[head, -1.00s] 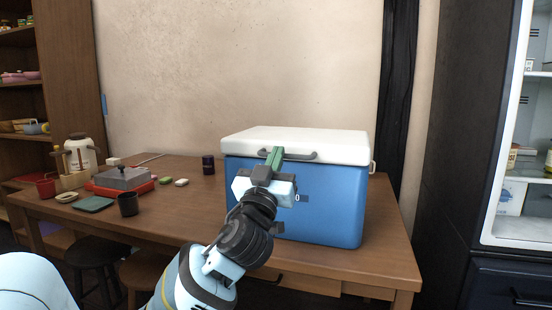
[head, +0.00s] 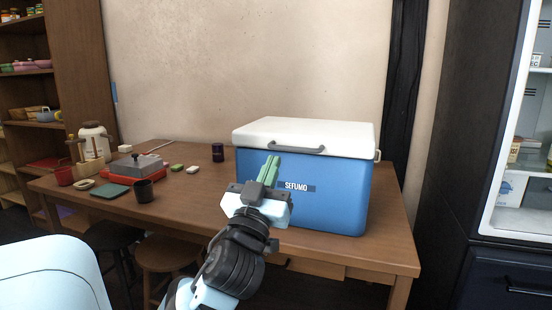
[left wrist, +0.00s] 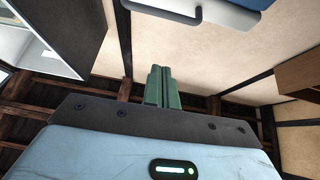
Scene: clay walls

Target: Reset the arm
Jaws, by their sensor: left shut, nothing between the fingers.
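My left gripper (head: 270,170) is in front of the blue cooler (head: 335,205), with its green fingers pressed together and pointing up. In the head view it overlaps the left part of the cooler's front, and I cannot tell the exact gap between them. In the left wrist view the shut fingers (left wrist: 162,86) stand together with nothing between them. The cooler's white lid (head: 303,135) is closed, and its grey handle (head: 296,148) is at the lid's front. The cooler's edge and handle also show at the top of the left wrist view (left wrist: 190,14). My right gripper is not in view.
The cooler stands on the right of a wooden table (head: 200,205). A red-based grey-lidded pan (head: 138,165), a dark cup (head: 144,191), a white jug (head: 95,142) and a dark canister (head: 218,152) stand on the left. A stool (head: 165,252) is below. An open fridge (head: 520,200) is at right.

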